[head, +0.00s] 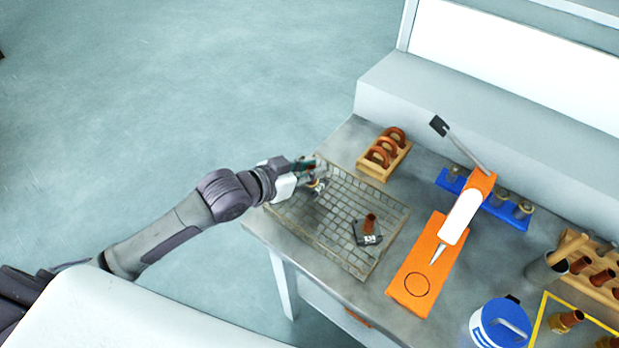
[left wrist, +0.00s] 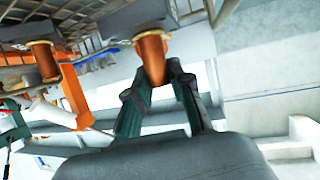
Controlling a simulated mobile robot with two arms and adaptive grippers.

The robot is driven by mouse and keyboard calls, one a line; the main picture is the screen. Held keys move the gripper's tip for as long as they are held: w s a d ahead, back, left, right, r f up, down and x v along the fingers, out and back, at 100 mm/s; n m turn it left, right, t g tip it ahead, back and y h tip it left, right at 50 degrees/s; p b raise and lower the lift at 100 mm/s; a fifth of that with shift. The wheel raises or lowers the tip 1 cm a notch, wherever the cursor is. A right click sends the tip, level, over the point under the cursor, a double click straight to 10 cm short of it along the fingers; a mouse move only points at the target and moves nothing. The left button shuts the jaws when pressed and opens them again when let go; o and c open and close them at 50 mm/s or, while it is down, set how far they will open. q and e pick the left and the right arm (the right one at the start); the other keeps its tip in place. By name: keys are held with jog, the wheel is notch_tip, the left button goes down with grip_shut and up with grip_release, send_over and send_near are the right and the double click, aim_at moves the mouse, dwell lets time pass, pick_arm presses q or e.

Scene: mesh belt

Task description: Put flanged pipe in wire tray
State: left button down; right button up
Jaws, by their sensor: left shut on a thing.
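The wire tray (head: 333,228) is a flat mesh tray at the left end of the grey bench. My left gripper (head: 314,176) is over its far left part. In the left wrist view the gripper (left wrist: 156,76) is shut on a copper flanged pipe (left wrist: 152,58) with a pale flange at one end. Whether the held pipe touches the mesh is not clear. A second copper flanged pipe (head: 369,224) stands upright on a dark square flange in the right part of the tray. It also shows in the left wrist view (left wrist: 45,62). My right gripper is not in view.
A wooden rack with copper rings (head: 384,155) stands just behind the tray. An orange press (head: 425,265) with a lever is right of it. Farther right are a blue holder (head: 485,200), a blue-lidded container (head: 499,326) and a wooden pipe rack (head: 595,277). The tray's middle is free.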

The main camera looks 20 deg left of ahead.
aim_at(319, 185)
pick_arm(q)
jog(key=shift+w+a+f, duration=0.1)
jog(key=shift+w+a, duration=0.1)
jog(key=shift+f+p, duration=0.4)
jog(key=shift+f, duration=1.6)
jog(key=shift+f, duration=0.1)
jog(key=c, duration=1)
grip_release()
jog(key=shift+s, duration=0.1)
jog(key=shift+c, duration=0.2)
